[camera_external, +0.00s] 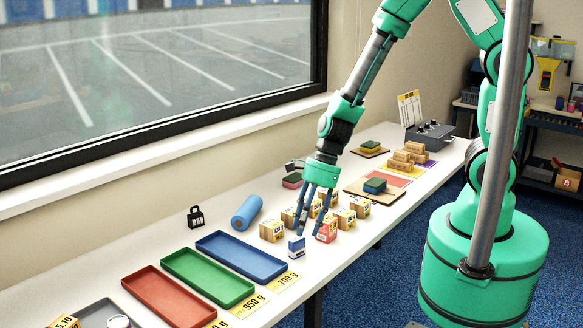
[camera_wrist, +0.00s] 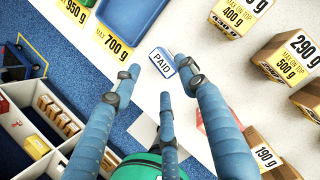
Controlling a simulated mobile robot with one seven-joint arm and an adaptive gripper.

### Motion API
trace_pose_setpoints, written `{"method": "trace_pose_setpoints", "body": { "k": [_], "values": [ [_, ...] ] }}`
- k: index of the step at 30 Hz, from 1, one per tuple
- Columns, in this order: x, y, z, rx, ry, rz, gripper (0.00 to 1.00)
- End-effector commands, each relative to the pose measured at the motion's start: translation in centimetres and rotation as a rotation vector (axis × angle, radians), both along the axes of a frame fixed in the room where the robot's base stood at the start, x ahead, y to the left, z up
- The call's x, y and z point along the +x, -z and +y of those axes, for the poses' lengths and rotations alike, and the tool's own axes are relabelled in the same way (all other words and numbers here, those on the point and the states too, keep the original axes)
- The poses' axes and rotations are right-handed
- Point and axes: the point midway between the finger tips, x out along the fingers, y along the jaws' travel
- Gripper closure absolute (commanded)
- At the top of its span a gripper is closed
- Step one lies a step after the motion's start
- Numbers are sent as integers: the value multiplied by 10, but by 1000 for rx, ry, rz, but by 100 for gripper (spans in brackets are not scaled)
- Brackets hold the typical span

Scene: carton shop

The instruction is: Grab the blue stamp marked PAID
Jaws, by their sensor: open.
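The blue stamp marked PAID (camera_external: 296,247) stands on the white table, just off the near corner of the blue tray. In the wrist view its white PAID label with a blue border (camera_wrist: 161,62) faces the camera, just beyond the fingertips. My gripper (camera_external: 312,218) is open and empty, pointing down over the table to the right of the stamp. In the wrist view its three spread blue fingers (camera_wrist: 158,77) frame the area below the stamp, and I see no contact with it.
A red item (camera_external: 326,232) and several weight-marked cartons (camera_external: 272,230) stand close right and behind. The blue tray (camera_external: 240,257), green tray (camera_external: 207,278) and red tray (camera_external: 167,297) lie left. A blue roll (camera_external: 247,212) lies behind. The table's front edge is near.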

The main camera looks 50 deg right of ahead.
Motion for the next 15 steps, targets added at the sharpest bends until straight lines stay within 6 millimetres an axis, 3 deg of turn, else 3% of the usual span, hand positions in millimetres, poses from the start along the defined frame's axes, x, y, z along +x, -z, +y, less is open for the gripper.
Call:
{"method": "trace_pose_setpoints", "body": {
  "k": [4, 15],
  "values": [
    [1, 10, 4, 0, 0, -1, 57],
    [1, 10, 4, 0, 0, -1, 57]
  ]
}}
